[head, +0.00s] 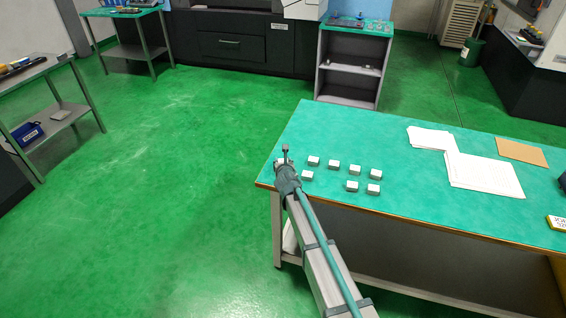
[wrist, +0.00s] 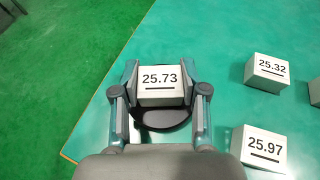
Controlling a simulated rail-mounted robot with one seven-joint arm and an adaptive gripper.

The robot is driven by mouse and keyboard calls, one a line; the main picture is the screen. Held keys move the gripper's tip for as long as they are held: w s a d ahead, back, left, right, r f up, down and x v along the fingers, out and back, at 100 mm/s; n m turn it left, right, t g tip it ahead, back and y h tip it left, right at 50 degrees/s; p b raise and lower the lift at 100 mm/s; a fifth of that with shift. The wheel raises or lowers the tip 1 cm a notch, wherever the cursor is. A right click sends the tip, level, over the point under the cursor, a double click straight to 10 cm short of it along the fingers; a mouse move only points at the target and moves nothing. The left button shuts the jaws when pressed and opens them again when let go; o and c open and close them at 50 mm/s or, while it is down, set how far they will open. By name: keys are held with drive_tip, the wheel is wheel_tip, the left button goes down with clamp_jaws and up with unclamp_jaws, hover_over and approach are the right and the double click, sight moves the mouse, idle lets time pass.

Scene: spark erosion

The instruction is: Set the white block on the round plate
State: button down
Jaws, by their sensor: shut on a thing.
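My gripper (wrist: 160,90) is shut on a white block (wrist: 160,80) marked 25.73, seen in the wrist view near the left edge of the green table. The block sits between both fingers with its label facing up. A dark rounded shape (wrist: 168,123) shows just below the block, partly hidden by the fingers. I cannot tell whether it is the round plate, or whether the block touches it. In the head view my gripper (head: 284,155) is at the table's left corner, and my arm hides the held block and any plate there.
Several similar blocks stand to the right, among them one marked 25.32 (wrist: 267,70) and one marked 25.97 (wrist: 262,148). White papers (head: 485,175) and a brown sheet (head: 522,152) lie farther right on the green table (head: 420,205). Open floor lies left of the table.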

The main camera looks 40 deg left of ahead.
drive_tip(key=shift+f, duration=0.15)
drive_tip(key=c, duration=0.6)
unclamp_jaws()
drive_tip(key=shift+r, duration=0.2)
drive_tip(key=b+v, duration=0.1)
drive_tip(key=v, duration=1.1)
drive_tip(key=shift+f+b, duration=0.1)
drive_tip(key=shift+b, duration=0.2)
